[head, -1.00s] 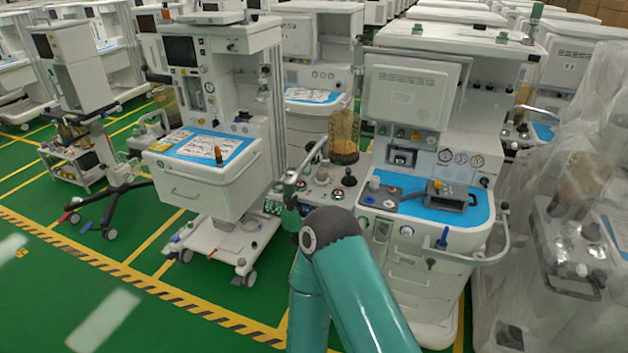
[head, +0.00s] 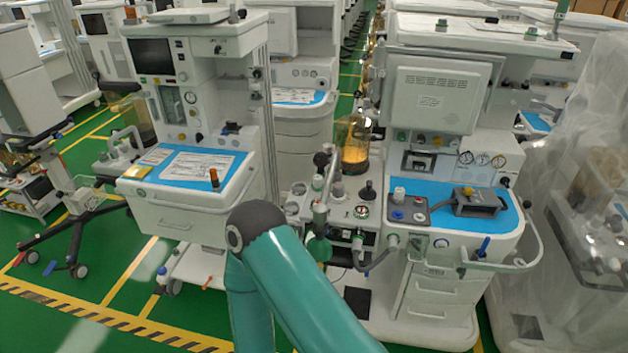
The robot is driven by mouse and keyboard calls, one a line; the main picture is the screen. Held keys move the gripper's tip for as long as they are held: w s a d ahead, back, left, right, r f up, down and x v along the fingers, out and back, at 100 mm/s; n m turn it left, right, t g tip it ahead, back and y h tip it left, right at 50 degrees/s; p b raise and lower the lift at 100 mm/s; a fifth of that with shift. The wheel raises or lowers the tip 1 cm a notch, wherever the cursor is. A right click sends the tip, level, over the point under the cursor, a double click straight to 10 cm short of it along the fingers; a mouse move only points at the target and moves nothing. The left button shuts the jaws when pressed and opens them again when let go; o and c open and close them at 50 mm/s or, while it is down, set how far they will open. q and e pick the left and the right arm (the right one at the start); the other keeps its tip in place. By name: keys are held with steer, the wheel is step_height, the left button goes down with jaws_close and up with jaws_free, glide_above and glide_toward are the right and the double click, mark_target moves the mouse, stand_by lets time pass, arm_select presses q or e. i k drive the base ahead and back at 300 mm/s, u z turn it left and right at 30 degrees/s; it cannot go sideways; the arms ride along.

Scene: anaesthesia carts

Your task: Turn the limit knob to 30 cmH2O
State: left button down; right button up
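The right-hand anaesthesia cart (head: 450,262) has a breathing block (head: 338,212) on its left side, with several small knobs and fittings. A black knob (head: 322,160) stands at the block's back left, and another dark knob (head: 368,190) at its right. I cannot tell which is the limit knob, and no scale is readable. A green breathing bag (head: 318,247) hangs at the block's front. My teal arm (head: 300,278) crosses the lower middle with its dark elbow up, in front of and left of the block. Neither gripper is in view.
A clear canister (head: 354,145) with amber contents stands behind the block. A curved rail (head: 530,245) juts from the right cart's front. Another cart (head: 190,215) stands to the left. A plastic-wrapped machine (head: 590,190) is close at right. Green floor (head: 120,275) is free at lower left.

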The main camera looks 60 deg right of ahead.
mark_target(339, 187)
steer(key=z, duration=0.3)
steer(key=i, duration=1.3)
steer(key=z, duration=1.1)
steer(key=i, duration=0.6)
steer(key=z, duration=0.4)
steer(key=k, duration=0.9)
steer(key=z, duration=0.2)
steer(key=i, duration=0.9)
steer(key=u, duration=0.1)
